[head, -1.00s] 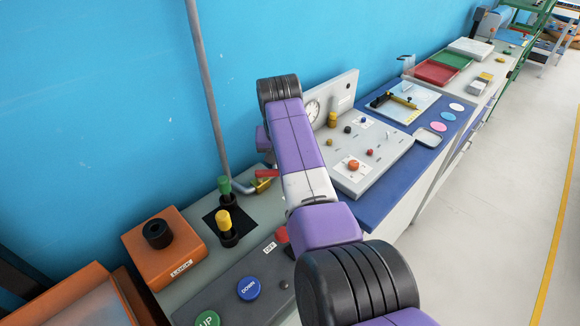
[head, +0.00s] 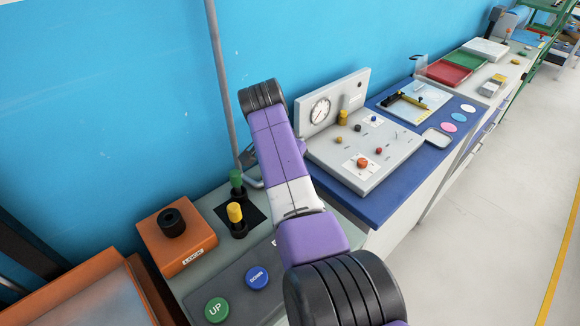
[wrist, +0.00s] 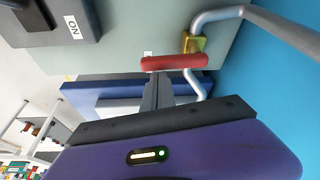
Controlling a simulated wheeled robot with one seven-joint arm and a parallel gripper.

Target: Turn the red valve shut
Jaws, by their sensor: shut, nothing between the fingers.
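The red valve's handle (wrist: 175,62) shows in the wrist view as a red bar lying across the picture. It sits by a brass body (wrist: 195,42) on a bent grey pipe (wrist: 215,15). The bar looks roughly crosswise to the short pipe stretch at the brass body. My gripper (wrist: 158,78) is shut and empty, its fingertips just below the red bar in that view. I cannot tell whether they touch it. In the head view my arm hides the valve, and my fingers cannot be made out there.
Green (head: 237,180) and yellow (head: 236,215) knobs stand left of my arm, beside an orange box (head: 177,238). UP (head: 216,309) and DOWN (head: 257,278) buttons lie in front. A gauge panel (head: 333,105) stands to the right. A grey pole (head: 219,85) rises behind.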

